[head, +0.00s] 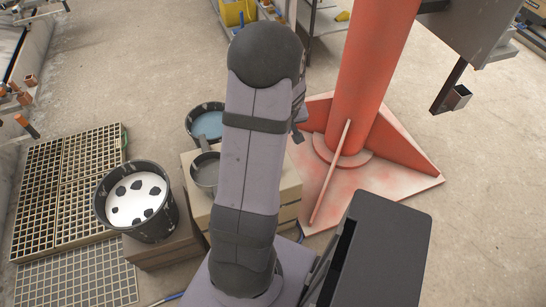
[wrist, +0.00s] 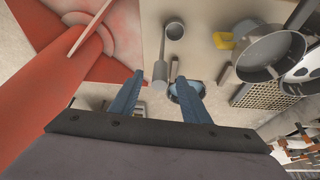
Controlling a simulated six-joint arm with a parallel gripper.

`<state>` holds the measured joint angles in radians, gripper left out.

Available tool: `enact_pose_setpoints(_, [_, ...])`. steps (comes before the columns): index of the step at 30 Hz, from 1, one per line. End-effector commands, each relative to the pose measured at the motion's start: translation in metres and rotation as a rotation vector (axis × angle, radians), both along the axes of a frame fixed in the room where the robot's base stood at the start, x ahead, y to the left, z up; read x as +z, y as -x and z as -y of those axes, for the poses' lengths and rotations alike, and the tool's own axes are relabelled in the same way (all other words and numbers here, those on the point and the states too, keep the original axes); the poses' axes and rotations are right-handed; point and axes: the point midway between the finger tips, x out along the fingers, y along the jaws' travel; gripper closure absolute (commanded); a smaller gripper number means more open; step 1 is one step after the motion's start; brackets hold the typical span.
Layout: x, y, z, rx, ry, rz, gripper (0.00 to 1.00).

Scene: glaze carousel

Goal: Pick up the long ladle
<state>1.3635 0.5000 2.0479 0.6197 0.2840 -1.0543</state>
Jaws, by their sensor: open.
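In the wrist view a grey ladle with a small round cup (wrist: 174,30) and a straight handle lies over the pale stand top. Its handle runs toward me and ends in a thicker grip (wrist: 160,70). My gripper (wrist: 159,76) is open, with one blue-grey finger on each side of the handle's end. I cannot tell whether the fingers are level with the handle or above it. A wider grey pan-like vessel (wrist: 268,48) with a short handle is to the right; it also shows in the head view (head: 206,172). My arm hides the ladle and gripper in the head view.
The pale stand (head: 289,188) carries these things, with a yellow piece (wrist: 223,41) between the vessels. A bucket of blue liquid (head: 208,124) is behind; a bucket of white liquid (head: 136,205) is left.

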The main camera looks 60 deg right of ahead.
Motion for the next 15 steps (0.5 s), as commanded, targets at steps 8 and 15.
enact_pose_setpoints(8, [-0.034, -0.008, 0.009, 0.0, -0.003, -0.001, 0.57])
enact_pose_setpoints(15, [-0.042, -0.01, 0.013, 0.001, -0.001, 0.0, 0.57])
